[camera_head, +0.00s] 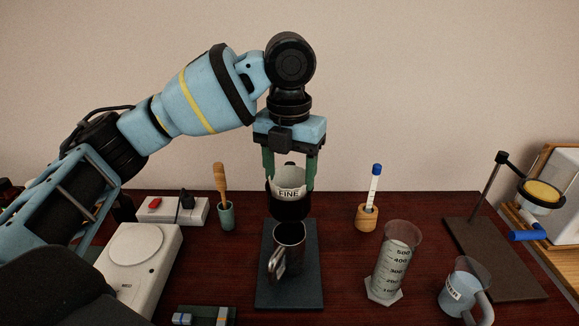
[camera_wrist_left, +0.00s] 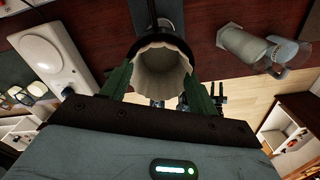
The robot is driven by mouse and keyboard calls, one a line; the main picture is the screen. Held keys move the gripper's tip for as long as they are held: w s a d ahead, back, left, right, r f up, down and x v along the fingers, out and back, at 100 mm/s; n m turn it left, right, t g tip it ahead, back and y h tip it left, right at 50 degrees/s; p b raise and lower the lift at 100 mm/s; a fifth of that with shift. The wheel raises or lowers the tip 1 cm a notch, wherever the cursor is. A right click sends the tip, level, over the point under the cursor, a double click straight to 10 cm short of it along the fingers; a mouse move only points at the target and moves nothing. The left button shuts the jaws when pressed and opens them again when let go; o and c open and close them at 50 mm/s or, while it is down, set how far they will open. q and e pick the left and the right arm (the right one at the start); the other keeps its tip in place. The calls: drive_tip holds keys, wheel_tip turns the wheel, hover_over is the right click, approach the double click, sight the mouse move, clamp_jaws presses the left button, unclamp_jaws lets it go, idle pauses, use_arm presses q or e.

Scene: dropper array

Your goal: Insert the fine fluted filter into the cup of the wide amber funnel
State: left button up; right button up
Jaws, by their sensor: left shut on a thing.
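The fine fluted filter (camera_head: 290,187), pale with a "FINE" label, is between the two green fingers of my left gripper (camera_head: 290,172), which is shut on it. A dark, near-black cup (camera_head: 289,208) is directly below, and its front wall hides the filter's lower part. I cannot tell whether the filter rests on it. The wrist view shows the filter's fluted open mouth (camera_wrist_left: 160,72) between the fingers (camera_wrist_left: 158,88), with a dark rim behind. A round amber-yellow piece (camera_head: 541,191) sits on a stand at the right; which piece is the wide amber funnel is unclear. My right gripper is not seen.
A metal mug (camera_head: 288,258) stands below the dark cup on a dark base plate (camera_head: 289,300). A white scale (camera_head: 125,275) is left; a graduated cylinder (camera_head: 395,262) and a clear jug (camera_head: 463,287) are right. Small holders with a brush (camera_head: 221,183) and marker-like stick (camera_head: 374,184) stand behind.

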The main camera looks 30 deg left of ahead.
use_arm(q)
drive_tip(key=shift+f, duration=0.25)
drive_tip(key=o, duration=0.8)
drive_tip(key=shift+o, duration=0.2)
wheel_tip(320, 180, up, 8)
drive_tip(key=shift+f, duration=0.1)
idle(0.4)
